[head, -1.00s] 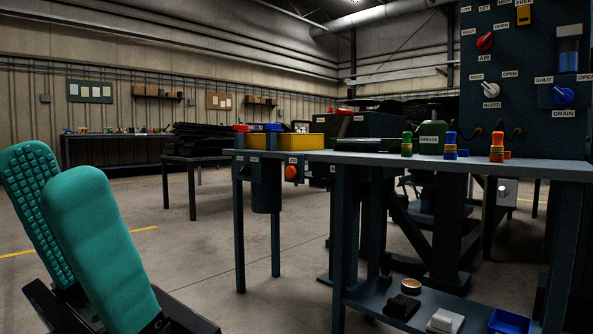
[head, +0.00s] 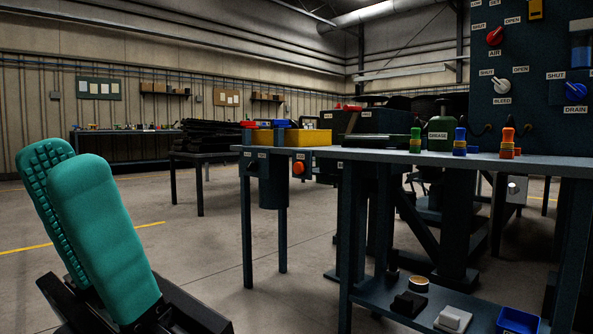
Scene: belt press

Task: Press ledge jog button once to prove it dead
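The ledge jog button is a round orange button (head: 298,168) on a small dark box under the table's left front edge. A small label sits above it, too small to read surely. My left gripper (head: 64,150) is at the lower left, with two teal fingers pointing up. A ridged inner pad shows behind the nearer finger's smooth back, so the fingers look apart with nothing between them. In the picture the gripper is well left of the button and does not touch it. My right gripper is not in view.
The dark table (head: 420,160) holds a yellow bin (head: 307,137), a grease canister (head: 438,134) and several coloured fittings. A control panel (head: 530,90) with red, white and blue knobs stands at the right. Open floor (head: 210,245) lies between my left gripper and the table.

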